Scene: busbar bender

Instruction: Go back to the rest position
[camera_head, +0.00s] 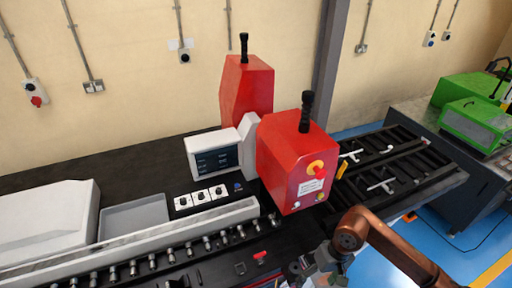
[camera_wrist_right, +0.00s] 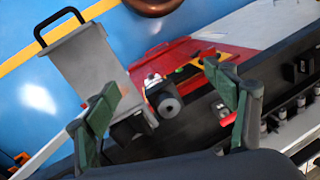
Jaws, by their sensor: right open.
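My right gripper (camera_wrist_right: 162,80) shows in the right wrist view with its two green-padded fingers spread wide apart. Nothing is held between them. A grey cylindrical part (camera_wrist_right: 165,100) shows beyond the gap, apart from the fingers. In the head view my copper-coloured right arm comes in from the lower right and bends at a joint near the front of the bender (camera_head: 292,165). The hand end is low in that picture and hard to make out. My left gripper is not in view.
The bender has red housings and a white screen (camera_head: 215,152). A row of rollers (camera_head: 150,262) runs along the front left. A black slotted bed (camera_head: 395,175) extends right. A green machine (camera_head: 475,110) stands farther right. Blue floor (camera_head: 440,240) is open at lower right.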

